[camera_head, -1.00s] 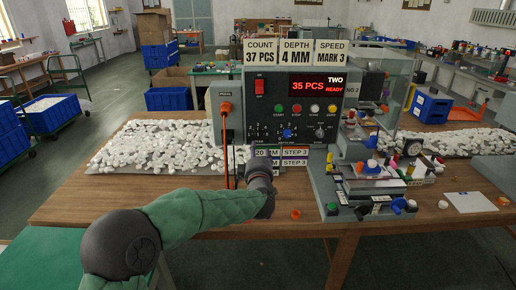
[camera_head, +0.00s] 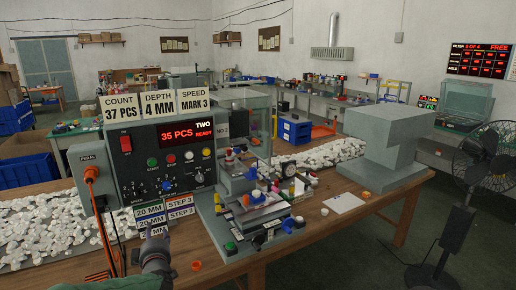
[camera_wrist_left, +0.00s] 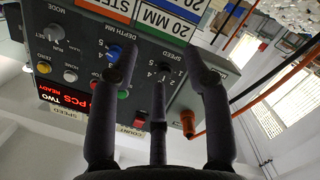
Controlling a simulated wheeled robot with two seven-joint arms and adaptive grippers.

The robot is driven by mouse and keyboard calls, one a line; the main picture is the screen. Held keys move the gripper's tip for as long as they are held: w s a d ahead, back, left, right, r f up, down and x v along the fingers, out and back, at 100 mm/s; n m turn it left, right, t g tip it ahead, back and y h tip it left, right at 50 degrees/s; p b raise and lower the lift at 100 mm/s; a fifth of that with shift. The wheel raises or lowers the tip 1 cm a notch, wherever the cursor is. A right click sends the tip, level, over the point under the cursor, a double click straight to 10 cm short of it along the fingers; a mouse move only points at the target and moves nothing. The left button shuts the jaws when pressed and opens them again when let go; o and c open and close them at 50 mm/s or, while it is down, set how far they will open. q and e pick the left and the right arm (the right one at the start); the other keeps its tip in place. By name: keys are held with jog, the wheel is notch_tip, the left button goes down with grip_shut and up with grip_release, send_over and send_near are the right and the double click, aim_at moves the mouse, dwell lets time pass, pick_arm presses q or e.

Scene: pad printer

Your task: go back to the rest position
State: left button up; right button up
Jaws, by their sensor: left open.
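My left gripper (camera_head: 155,240) is at the lower front of the pad printer's control panel (camera_head: 170,160), low in the head view. In the left wrist view the left gripper (camera_wrist_left: 160,70) has its dark fingers spread apart with nothing between them, facing the panel with its knobs and buttons. The panel's display (camera_head: 186,131) reads 35 PCS, TWO, READY. Label cards (camera_head: 181,202) reading 20 MM and STEP 3 sit below the knobs. My right gripper is not in view.
White pieces (camera_head: 40,225) lie in heaps on the wooden table. The printing unit (camera_head: 255,205) stands right of the panel. An orange cap (camera_head: 196,265) lies near the front edge. A grey block-shaped stand (camera_head: 385,150) and a black fan (camera_head: 470,180) are at the right. An orange pedal cable (camera_head: 100,215) hangs at the left.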

pick_arm(q)
jog(key=s+d+f+m+g+h, duration=0.25)
jog(key=d+f, duration=0.25)
jog(key=f, duration=0.5)
jog(key=s+d+f+m+g+h, duration=0.2)
jog(key=s+d+f+m, duration=0.15)
jog(key=f, duration=0.65)
jog(key=s+d+f+m+g+h, duration=0.25)
jog(key=d+f, duration=0.25)
jog(key=f, duration=0.5)
jog(key=s+d+f+m+g+h, duration=0.1)
jog(key=s+d+f, duration=0.3)
jog(key=s, duration=0.4)
jog(key=s+d+f+m+g+h, duration=0.1)
jog(key=s+d+f+g, duration=0.2)
jog(key=s, duration=0.6)
jog(key=s+d+f+m+g+h+p, duration=0.1)
jog(key=s+d+f+m+g+h, duration=0.1)
jog(key=s+f, duration=0.5)
jog(key=s+d+g, duration=0.1)
jog(key=s+d, duration=0.1)
jog(key=shift+d+f, duration=0.2)
jog(key=shift+d, duration=0.1)
